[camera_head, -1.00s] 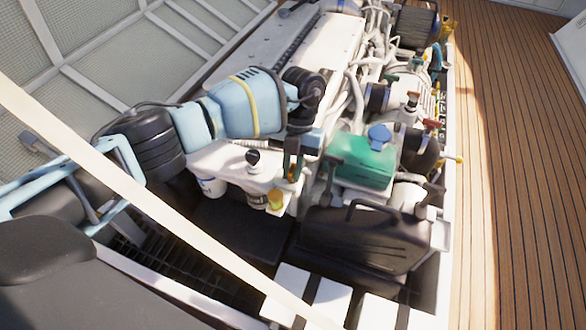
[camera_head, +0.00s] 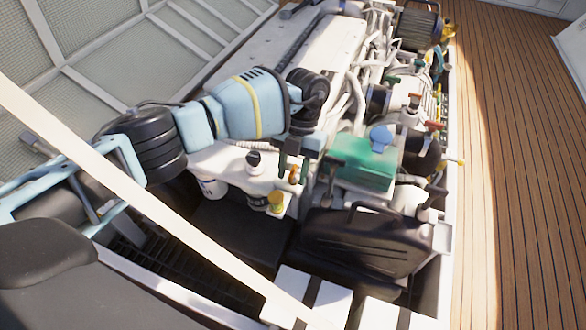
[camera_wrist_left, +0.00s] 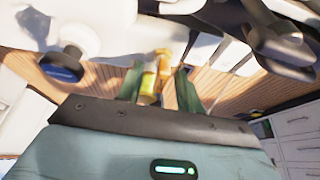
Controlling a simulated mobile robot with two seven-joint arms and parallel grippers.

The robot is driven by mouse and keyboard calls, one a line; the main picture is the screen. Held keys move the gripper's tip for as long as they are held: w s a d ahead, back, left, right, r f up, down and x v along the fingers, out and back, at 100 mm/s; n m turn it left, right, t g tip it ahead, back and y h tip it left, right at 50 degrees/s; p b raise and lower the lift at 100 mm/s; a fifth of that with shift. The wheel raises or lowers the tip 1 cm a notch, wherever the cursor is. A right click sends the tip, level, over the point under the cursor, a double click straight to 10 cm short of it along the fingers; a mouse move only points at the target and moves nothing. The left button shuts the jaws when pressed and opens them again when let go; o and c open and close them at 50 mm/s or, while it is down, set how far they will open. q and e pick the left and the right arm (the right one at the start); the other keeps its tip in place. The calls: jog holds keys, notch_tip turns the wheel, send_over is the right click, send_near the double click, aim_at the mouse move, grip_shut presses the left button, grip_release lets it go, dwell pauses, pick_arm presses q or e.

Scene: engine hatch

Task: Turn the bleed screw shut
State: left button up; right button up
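A small orange and brass fitting, which looks like the bleed screw, shows in the head view (camera_head: 294,174) at the front of the white engine. In the left wrist view its brass body (camera_wrist_left: 149,86) stands between the green fingers, nearer the left finger. My left gripper (camera_head: 294,168) is at the fitting, with a finger on either side. In the wrist view the gripper (camera_wrist_left: 160,88) is open, with a clear gap to the right finger. I cannot tell whether the left finger touches the brass. My right gripper is not in view.
A yellow knob (camera_head: 276,201) and white filters (camera_head: 211,188) sit just below the gripper. A black canister (camera_head: 368,240) stands in front. A pale bar (camera_head: 150,205) crosses the foreground.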

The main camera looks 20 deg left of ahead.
pick_arm(q)
jog(key=shift+w+r, duration=0.2)
jog(key=shift+r, duration=0.25)
jog(key=v, duration=0.6)
jog(key=shift+w+r, duration=0.2)
jog(key=shift+r, duration=0.15)
jog(key=shift+s, duration=0.1)
